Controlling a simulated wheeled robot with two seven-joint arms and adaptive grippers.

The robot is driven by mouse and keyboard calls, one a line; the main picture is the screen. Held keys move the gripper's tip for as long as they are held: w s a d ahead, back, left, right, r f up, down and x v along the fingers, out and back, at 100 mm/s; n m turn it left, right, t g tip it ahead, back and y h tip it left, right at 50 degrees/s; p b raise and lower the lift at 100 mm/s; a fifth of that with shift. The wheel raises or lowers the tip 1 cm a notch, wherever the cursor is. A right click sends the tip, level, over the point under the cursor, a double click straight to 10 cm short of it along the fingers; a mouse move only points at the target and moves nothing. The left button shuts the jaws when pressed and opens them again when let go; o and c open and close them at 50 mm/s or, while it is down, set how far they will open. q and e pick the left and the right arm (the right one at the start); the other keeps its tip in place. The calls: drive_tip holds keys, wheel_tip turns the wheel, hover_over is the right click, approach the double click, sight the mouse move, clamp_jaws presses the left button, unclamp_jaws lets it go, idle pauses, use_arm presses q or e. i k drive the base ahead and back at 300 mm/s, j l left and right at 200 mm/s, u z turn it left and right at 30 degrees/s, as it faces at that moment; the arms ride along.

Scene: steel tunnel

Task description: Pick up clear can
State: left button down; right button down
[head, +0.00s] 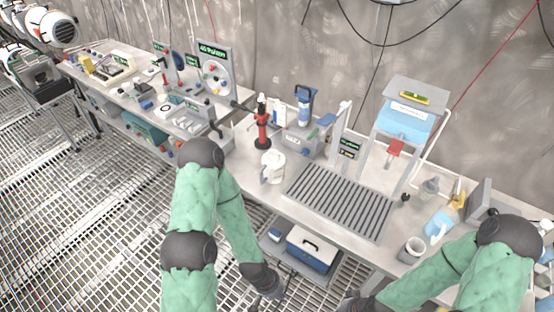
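A small see-through container (429,188), which looks like the clear can, stands on the bench at the right, behind a light blue and white item (438,226). My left gripper (274,296) hangs low in front of the bench, well away from the container. It is dark and small, and its finger opening cannot be made out. My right gripper (352,303) is at the bottom edge, partly cut off, also below the bench front. Neither gripper touches the container.
A white jug (273,167) and a slatted grey tray (340,200) are on the bench. A grey cup (411,250) stands near the front edge. A frame with a blue tank (405,120) rises behind. A blue and white box (311,249) sits below the bench.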

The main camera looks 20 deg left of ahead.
sight(272, 171)
drive_tip(key=i+j, duration=0.1)
drive_tip(key=j, duration=0.35)
drive_tip(key=i+j, duration=0.1)
drive_tip(key=j, duration=0.35)
drive_tip(key=i+j, duration=0.1)
drive_tip(key=j, duration=0.3)
drive_tip(key=i+j, duration=0.1)
drive_tip(key=j, duration=0.35)
drive_tip(key=i+j, duration=0.1)
drive_tip(key=j, duration=0.35)
